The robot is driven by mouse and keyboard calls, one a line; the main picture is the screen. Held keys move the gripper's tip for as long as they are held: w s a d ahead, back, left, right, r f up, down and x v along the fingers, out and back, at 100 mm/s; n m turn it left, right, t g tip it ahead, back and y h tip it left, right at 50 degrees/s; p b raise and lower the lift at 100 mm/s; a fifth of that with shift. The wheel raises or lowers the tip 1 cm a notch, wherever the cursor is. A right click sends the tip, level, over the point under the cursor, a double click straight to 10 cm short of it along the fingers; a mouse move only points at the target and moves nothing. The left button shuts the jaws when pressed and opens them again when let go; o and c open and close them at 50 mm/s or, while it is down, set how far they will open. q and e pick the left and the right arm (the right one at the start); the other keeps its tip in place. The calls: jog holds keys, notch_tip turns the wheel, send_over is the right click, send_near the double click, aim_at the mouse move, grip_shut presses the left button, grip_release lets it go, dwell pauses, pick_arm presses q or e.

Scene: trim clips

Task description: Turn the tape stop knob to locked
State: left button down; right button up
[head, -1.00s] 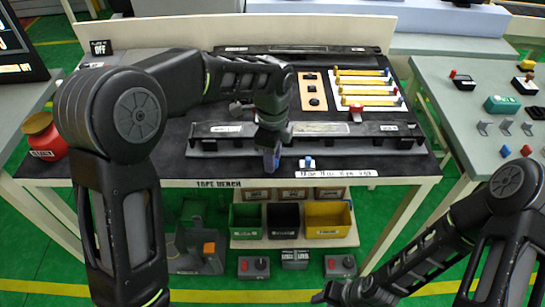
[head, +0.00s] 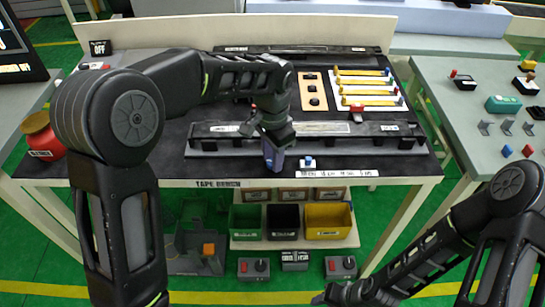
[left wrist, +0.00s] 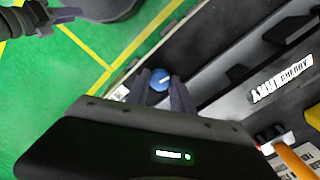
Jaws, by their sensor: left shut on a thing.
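My left gripper (head: 273,163) is down at the front of the tape bench (head: 100,168), just left of a small blue-and-white part. In the left wrist view the fingers (left wrist: 160,92) are shut on a round blue knob (left wrist: 160,79), one finger on each side. The knob has a white pointer line, slanted in that view. No lock marking can be read. My right arm shows at lower right, but its fingertips cannot be made out.
A long dark rail (head: 220,131) lies behind the gripper, with a red-topped part (head: 357,109) on it. The small blue-and-white part (head: 308,163) stands right of the gripper, above a label strip (head: 336,173). A red jar (head: 42,138) stands at left. Bins sit below.

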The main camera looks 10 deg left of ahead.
pick_arm(q)
jog(key=n, duration=0.5)
jog(key=shift+n, duration=0.3)
jog(key=n, duration=0.9)
jog(key=shift+w+r+n, duration=0.1)
jog(key=shift+n, duration=0.3)
jog(key=n, duration=0.4)
jog(key=shift+n, duration=0.4)
jog(key=c, duration=1.4)
grip_release()
jog(key=shift+r, duration=3.85)
